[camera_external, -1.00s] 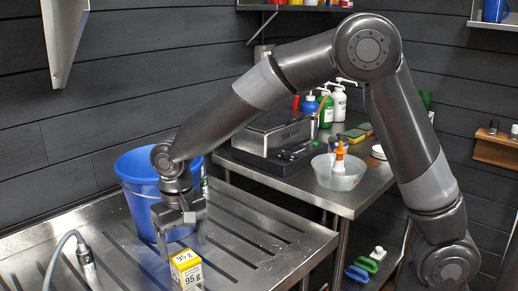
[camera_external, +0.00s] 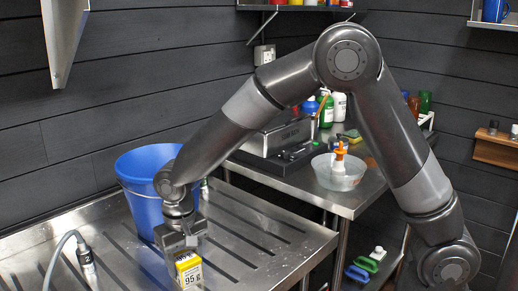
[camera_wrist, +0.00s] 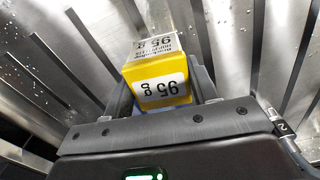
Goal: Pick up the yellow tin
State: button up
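The yellow tin (camera_external: 188,270), a small box-like block with white "95 g" labels, stands upright on the slatted steel drainboard (camera_external: 262,222). My gripper (camera_external: 183,256) points down over it and hides its top and far side in the external view. In the wrist view the tin (camera_wrist: 158,78) sits between the two fingers of my gripper (camera_wrist: 163,92). The fingers are apart on either side of it. A narrow gap seems to show beside the tin, and I see no firm contact.
A blue bucket (camera_external: 143,190) stands just behind my gripper. A grey hose with a nozzle (camera_external: 84,255) lies to the left. A steel side table (camera_external: 335,202) with a scale and a bowl (camera_external: 338,175) stands to the right. The drainboard right of the tin is clear.

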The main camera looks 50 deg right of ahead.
jog(key=c, duration=0.6)
